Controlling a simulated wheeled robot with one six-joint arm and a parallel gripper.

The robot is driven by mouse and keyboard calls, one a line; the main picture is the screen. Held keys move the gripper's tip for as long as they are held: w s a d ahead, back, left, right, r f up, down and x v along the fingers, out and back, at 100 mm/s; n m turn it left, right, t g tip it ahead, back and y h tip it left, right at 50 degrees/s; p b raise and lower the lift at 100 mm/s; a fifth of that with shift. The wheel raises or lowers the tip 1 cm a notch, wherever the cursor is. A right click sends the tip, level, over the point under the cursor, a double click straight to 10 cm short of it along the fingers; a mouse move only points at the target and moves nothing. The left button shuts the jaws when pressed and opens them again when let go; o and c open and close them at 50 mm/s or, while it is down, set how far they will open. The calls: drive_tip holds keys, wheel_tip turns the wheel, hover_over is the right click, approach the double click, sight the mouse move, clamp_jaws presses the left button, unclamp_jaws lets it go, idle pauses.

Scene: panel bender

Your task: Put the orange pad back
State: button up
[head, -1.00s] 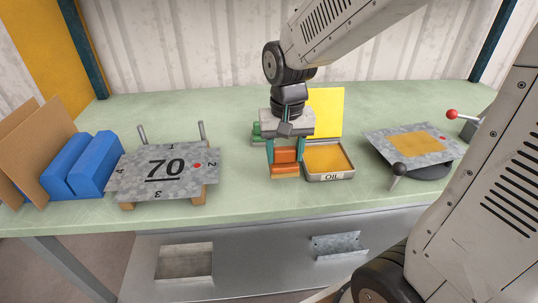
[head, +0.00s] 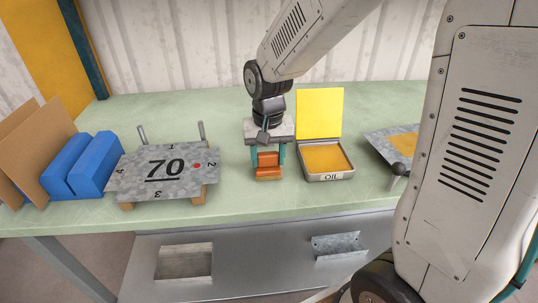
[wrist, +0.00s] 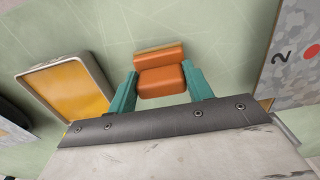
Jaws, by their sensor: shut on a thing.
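My gripper (head: 267,160) is shut on the orange pad (head: 268,172), a small orange block with a tan underside. Its teal fingers grip the pad from both sides, as the wrist view also shows with the pad (wrist: 161,80) between the fingertips (wrist: 160,88). The pad is over the bench just left of the OIL tray (head: 329,177), apart from it. I cannot tell whether its underside touches the bench. The tray is open, holds amber oil, and has its yellow lid (head: 320,112) standing up behind.
Another sheet with an amber patch (head: 405,143) is at right, partly hidden by my arm. Green bench (head: 235,205) is clear in front.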

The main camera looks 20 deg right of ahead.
sight(268, 155)
drive_tip(key=o, duration=0.9)
drive_tip(key=shift+o, duration=0.2)
wheel_tip(268, 155, up, 12)
drive_tip(key=s+d+n, duration=0.1)
drive_tip(key=s, duration=1)
drive_tip(key=s+d+r+n+t, duration=0.1)
drive_tip(key=s+d+n, duration=0.1)
drive_tip(key=s, duration=0.8)
drive_tip(key=shift+s+d+n, duration=0.2)
drive_tip(key=shift+s+n, duration=0.1)
drive_tip(key=shift+s, duration=0.1)
drive_tip(key=shift+r, duration=0.1)
